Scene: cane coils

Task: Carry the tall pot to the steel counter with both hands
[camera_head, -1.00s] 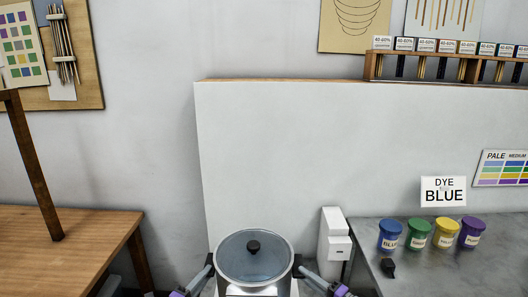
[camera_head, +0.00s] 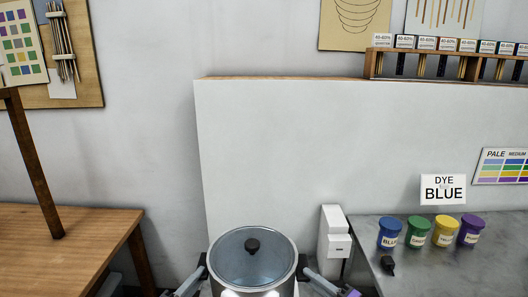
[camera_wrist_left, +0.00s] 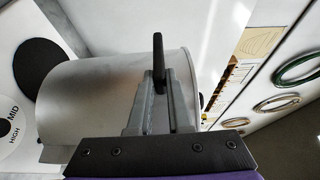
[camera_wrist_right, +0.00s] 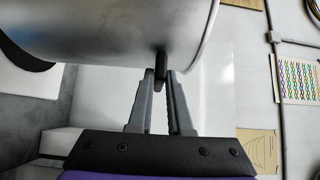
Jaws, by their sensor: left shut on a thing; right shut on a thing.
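The tall pot (camera_head: 252,279), a metal pot with a clear lid and black knob, is upright at the bottom middle of the head view. My left gripper (camera_head: 204,268) is shut on its left handle, and the left wrist view shows the dark handle (camera_wrist_left: 158,60) between the fingers. My right gripper (camera_head: 302,271) is shut on the right handle (camera_wrist_right: 161,65). The pot's base shows beside a black round plate (camera_wrist_left: 42,68) on a white surface in the left wrist view, seemingly raised off it. The steel counter (camera_head: 440,270) is at the right.
Blue, green, yellow and purple dye tubs (camera_head: 417,232) stand at the counter's back, near a small black object (camera_head: 387,264) and a "DYE BLUE" sign (camera_head: 442,189). A white box-like unit (camera_head: 334,235) stands between pot and counter. A wooden table (camera_head: 65,250) is at left.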

